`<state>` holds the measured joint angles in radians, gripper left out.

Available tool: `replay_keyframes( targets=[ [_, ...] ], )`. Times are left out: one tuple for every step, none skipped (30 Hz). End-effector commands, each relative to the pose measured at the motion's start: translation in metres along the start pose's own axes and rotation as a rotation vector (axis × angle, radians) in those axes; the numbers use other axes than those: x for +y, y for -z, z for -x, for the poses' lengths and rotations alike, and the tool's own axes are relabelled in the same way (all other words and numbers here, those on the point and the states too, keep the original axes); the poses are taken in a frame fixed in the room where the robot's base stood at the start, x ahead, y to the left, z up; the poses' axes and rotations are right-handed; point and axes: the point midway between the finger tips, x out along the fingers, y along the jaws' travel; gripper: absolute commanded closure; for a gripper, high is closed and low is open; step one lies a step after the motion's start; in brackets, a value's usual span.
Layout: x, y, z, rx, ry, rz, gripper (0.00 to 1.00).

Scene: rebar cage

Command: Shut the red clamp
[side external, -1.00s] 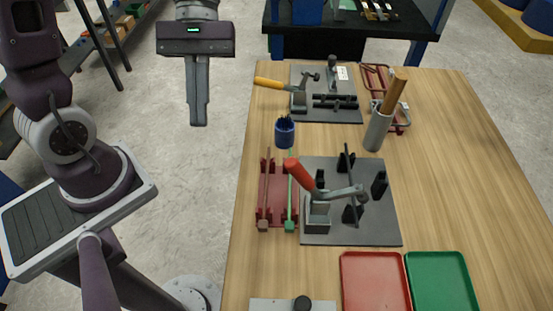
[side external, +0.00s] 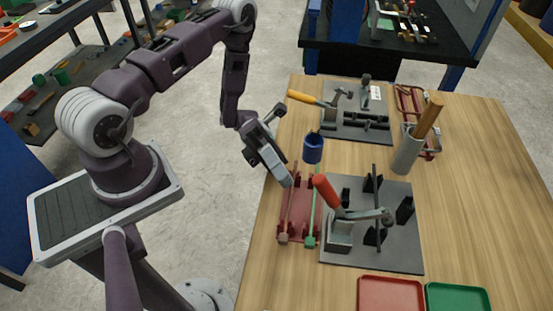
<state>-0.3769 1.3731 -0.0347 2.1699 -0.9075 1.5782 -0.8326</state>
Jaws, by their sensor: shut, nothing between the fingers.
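The red-handled clamp (side external: 326,191) stands on a dark grey plate (side external: 345,256) at the front middle of the table. Its red handle leans up and to the left. Its grey arm (side external: 368,216) reaches right over the plate, past a thin upright dark piece (side external: 377,180). My gripper (side external: 288,182) is shut and empty. It points down and to the right at the table's left side, left of the red handle and apart from it in the picture. Its tips overlap the back of the red rack. I cannot tell whether they touch it.
The red rack (side external: 297,240) holding rods lies left of the plate. A blue cup (side external: 313,148) stands behind it. Farther back are a yellow-handled clamp (side external: 305,98) and a grey cylinder with wooden handles (side external: 408,152). Red (side external: 390,295) and green (side external: 458,297) trays are in front.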

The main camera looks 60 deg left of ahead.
Motion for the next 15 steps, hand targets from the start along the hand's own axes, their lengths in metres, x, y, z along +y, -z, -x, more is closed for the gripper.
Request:
replay_keyframes(
  targets=[
    [-0.001,0.001,-0.011,0.003,0.002,0.003,1.00],
    [-0.001,0.000,-0.018,0.002,0.002,0.001,1.00],
    [-0.001,0.001,-0.026,0.004,0.003,0.002,1.00],
    [-0.001,0.001,-0.032,0.004,0.001,0.003,1.00],
    [-0.001,-0.004,-0.035,0.005,0.001,-0.001,1.00],
    [0.000,-0.010,-0.040,0.005,-0.001,-0.003,1.00],
    [0.000,-0.013,-0.043,0.005,-0.001,-0.004,1.00],
    [0.000,-0.016,-0.046,0.004,-0.001,-0.003,1.00],
    [0.000,-0.020,-0.049,0.005,0.000,-0.002,1.00],
    [0.000,-0.022,-0.051,0.004,-0.001,-0.002,1.00],
    [0.000,-0.024,-0.052,0.003,-0.002,-0.003,1.00],
    [0.000,-0.026,-0.054,0.003,-0.001,-0.003,1.00],
    [0.000,-0.027,-0.055,0.003,-0.001,-0.003,1.00],
    [0.000,-0.027,-0.056,0.003,-0.001,-0.003,1.00],
    [0.000,-0.028,-0.056,0.003,-0.001,-0.003,1.00]
  ],
)
